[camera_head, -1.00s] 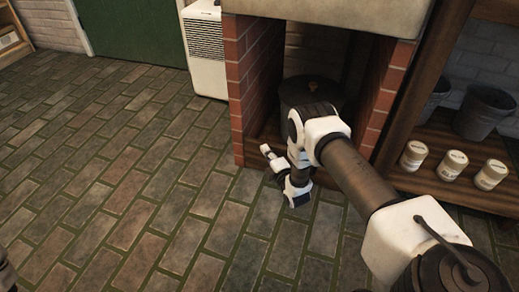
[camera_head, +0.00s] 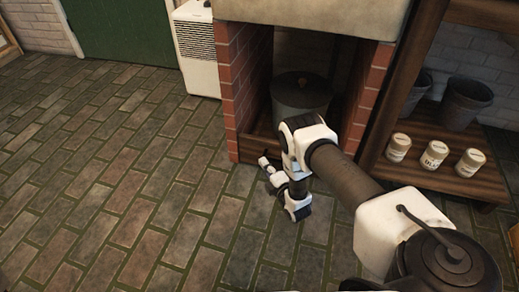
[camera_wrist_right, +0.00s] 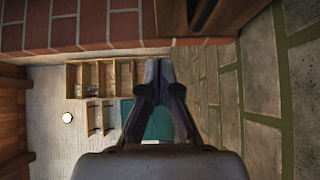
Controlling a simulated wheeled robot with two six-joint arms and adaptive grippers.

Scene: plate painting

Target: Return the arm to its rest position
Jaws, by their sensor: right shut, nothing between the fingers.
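My right arm comes in from the lower right of the head view, bends at a white and black elbow and hangs down in front of the brick recess. Its gripper (camera_head: 268,168) is small in the head view, at the left of the wrist, low over the paved floor. In the right wrist view the two dark fingers of the gripper (camera_wrist_right: 159,65) lie together at the tips, shut with nothing between them. Nothing touches them. My left gripper is not in view.
The brick recess (camera_head: 240,85) holds a dark lidded pot (camera_head: 302,95). A wooden shelf (camera_head: 445,180) at right carries several pale jars and dark buckets. A white vented unit (camera_head: 196,50) stands near the green door (camera_head: 120,30). The floor (camera_head: 110,190) at left is clear.

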